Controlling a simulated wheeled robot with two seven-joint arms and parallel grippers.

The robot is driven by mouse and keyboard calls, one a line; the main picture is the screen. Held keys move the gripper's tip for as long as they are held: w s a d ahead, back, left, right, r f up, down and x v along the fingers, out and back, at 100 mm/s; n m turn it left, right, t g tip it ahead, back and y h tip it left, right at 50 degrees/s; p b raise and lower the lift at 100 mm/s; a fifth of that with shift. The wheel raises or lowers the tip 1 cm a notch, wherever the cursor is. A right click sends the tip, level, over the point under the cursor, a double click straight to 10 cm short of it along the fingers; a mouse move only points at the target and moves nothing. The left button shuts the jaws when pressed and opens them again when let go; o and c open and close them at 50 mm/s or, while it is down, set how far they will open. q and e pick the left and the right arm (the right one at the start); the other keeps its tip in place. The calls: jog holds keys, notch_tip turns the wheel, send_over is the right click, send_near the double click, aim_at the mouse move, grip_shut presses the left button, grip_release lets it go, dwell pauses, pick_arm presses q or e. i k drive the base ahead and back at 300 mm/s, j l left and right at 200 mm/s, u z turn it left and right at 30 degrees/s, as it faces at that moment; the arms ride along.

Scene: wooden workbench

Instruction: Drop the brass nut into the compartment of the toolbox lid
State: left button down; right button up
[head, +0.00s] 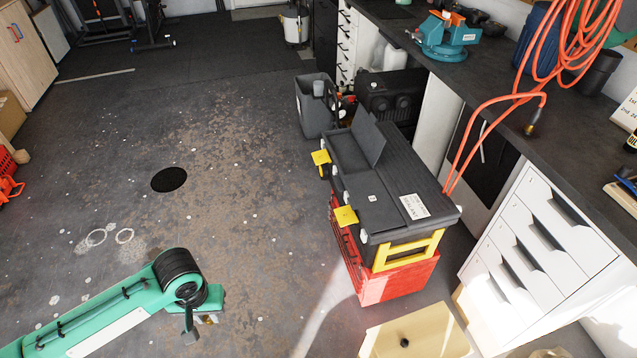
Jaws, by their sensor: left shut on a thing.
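My left gripper (191,328) hangs over the floor at the lower left, its fingers pointing down. It is shut on the brass nut (209,319), of which only a small brassy patch shows beside the fingers. The toolbox (397,282) stands to the right, apart from the gripper, with a red base, black lid and yellow latches and handle. In the black toolbox lid (405,170), a small flap (369,138) stands raised beside an open compartment (346,152) at the far left end. My right gripper is out of view.
A tan box (428,333) with a dark knob is at the bottom. White drawers (545,235) and a dark workbench (480,75) line the right, with an orange hose (488,128) hanging down. A grey bin (314,105) stands behind the toolbox. The floor between gripper and toolbox is clear.

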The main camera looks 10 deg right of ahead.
aim_at(344, 153)
jog(key=i+j+u, duration=0.2)
jog(key=i+j, duration=0.2)
jog(key=j, duration=0.25)
jog(key=i+j+u, duration=0.2)
jog(key=i+j, duration=0.3)
jog(key=i+z, duration=0.3)
jog(key=i, duration=0.15)
jog(key=i+j+z, duration=0.15)
jog(key=i+z, duration=0.2)
jog(key=i+j+z, duration=0.3)
jog(key=i, duration=0.2)
jog(key=i+l+z, duration=0.25)
jog(key=z, duration=0.25)
jog(key=i+z, duration=0.75)
jog(key=z, duration=0.2)
